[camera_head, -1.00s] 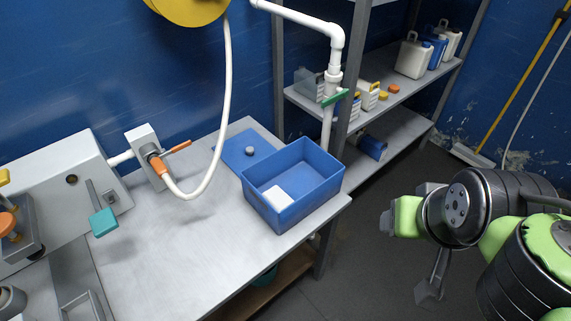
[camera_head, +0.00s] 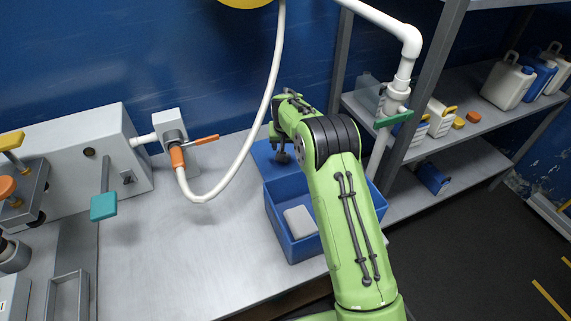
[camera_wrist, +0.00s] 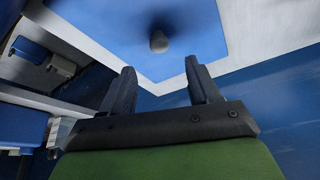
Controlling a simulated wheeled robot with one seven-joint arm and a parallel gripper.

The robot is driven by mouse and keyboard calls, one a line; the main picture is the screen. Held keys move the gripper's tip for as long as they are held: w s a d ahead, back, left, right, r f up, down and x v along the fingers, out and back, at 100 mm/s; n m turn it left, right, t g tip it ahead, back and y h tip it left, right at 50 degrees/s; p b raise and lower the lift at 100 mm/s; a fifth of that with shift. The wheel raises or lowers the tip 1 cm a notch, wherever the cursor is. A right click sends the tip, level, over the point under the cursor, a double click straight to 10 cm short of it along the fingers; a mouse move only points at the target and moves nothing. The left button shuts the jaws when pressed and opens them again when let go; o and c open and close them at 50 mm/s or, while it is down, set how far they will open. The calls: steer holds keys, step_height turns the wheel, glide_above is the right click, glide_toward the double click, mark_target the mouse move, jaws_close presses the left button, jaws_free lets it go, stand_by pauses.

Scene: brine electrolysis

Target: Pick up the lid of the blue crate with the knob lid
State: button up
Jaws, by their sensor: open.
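The flat blue lid (camera_head: 261,155) lies on the grey bench behind the open blue crate (camera_head: 277,222). The lid fills the top of the wrist view (camera_wrist: 100,22), with its grey knob (camera_wrist: 159,42) near the middle. My gripper (camera_wrist: 160,66) is open and empty, its two dark fingers spread. The knob shows between and beyond the fingertips, apart from them. In the head view my gripper (camera_head: 280,156) is over the lid, and my arm hides the crate's right side and part of the lid.
A pale block (camera_head: 300,221) lies in the crate. A white hose (camera_head: 240,150) hangs left of the lid, and a white pipe (camera_head: 392,120) stands to the right. A shelf (camera_head: 460,140) with jugs is at right. The bench's middle (camera_head: 180,250) is clear.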

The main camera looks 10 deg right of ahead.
mark_target(286, 159)
steer(key=b+x, duration=0.1)
steer(key=x, duration=0.8)
steer(key=shift+d+f+b, duration=0.1)
steer(key=shift+f+b, duration=0.15)
steer(key=shift+b, duration=0.1)
steer(key=shift+s+r, duration=0.1)
steer(key=shift+s, duration=0.05)
jaws_close()
